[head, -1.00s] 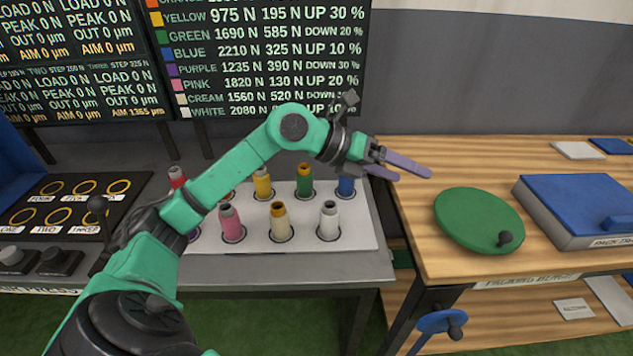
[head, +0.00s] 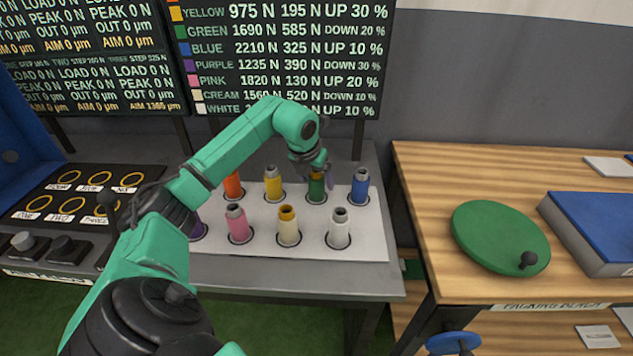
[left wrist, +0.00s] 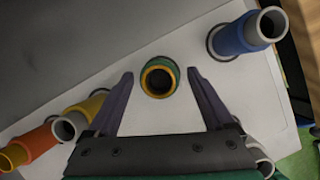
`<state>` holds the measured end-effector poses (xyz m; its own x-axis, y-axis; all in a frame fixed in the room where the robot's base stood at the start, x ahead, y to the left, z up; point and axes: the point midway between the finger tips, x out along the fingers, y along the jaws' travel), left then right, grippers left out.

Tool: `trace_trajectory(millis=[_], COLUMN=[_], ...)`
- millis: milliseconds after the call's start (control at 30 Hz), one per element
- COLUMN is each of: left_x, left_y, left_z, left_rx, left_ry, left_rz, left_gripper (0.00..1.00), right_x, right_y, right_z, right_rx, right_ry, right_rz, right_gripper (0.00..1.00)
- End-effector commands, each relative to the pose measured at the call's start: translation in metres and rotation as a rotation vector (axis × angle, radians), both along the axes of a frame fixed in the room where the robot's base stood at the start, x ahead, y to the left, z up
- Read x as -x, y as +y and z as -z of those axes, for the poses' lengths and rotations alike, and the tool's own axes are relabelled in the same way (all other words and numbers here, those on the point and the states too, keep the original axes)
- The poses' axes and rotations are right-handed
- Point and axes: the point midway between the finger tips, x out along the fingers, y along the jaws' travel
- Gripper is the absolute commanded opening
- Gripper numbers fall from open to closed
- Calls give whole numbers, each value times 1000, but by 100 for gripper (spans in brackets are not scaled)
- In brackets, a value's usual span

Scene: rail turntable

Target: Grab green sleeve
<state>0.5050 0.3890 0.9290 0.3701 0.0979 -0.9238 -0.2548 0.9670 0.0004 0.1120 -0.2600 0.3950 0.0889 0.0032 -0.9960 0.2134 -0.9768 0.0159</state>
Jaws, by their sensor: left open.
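The green sleeve (head: 316,190) stands upright in the back row of the white rack (head: 365,240), between the yellow and blue sleeves. My left gripper (head: 318,178) is over it, pointing down. In the left wrist view the green sleeve (left wrist: 159,77) shows from above, with an orange-yellow inner rim. The two purple fingers of my left gripper (left wrist: 160,85) are open, one to each side of it. The fingers look apart from the sleeve; their exact height is hard to tell. My right gripper is not in view.
A yellow sleeve (head: 273,184) and a blue sleeve (head: 360,187) stand close on either side. Cream (head: 288,228), white (head: 339,230) and pink (head: 239,225) sleeves stand in front. A wooden bench (head: 430,190) with a green disc (head: 499,237) is to the right.

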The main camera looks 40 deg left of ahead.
Motion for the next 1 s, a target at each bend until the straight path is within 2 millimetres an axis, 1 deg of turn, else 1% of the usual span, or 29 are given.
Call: trace_trajectory(millis=[33,100,267,300,367,400,467,500,533,867,967,1000], left_x=[-2,-5,-5,-5,-5,-5,-5,-5,-5,-6,-6,-6], left_y=[0,1,2,1,1,1,1,1,1,1,1,1], left_z=[6,12,14,14,13,13,13,13,13,10,3,-2], left_rx=[2,1,-1,-1,0,0,0,0,0,0,0,-1], left_ry=[2,0,-2,-2,-1,-1,-1,-1,-1,-4,-4,-6], left_rz=[-1,-1,0,0,0,0,0,0,0,0,0,0], left_gripper=[86,86,86,82,59,44,21,5,0,0,0,0], right_x=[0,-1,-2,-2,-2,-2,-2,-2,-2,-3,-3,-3], right_y=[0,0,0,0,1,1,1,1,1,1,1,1], right_z=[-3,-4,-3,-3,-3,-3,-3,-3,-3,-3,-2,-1], right_rx=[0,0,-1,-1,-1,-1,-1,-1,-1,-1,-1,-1], right_ry=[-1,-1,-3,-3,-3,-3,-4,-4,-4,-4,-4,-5], right_rz=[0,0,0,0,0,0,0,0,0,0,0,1], right_gripper=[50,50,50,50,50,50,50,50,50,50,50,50])
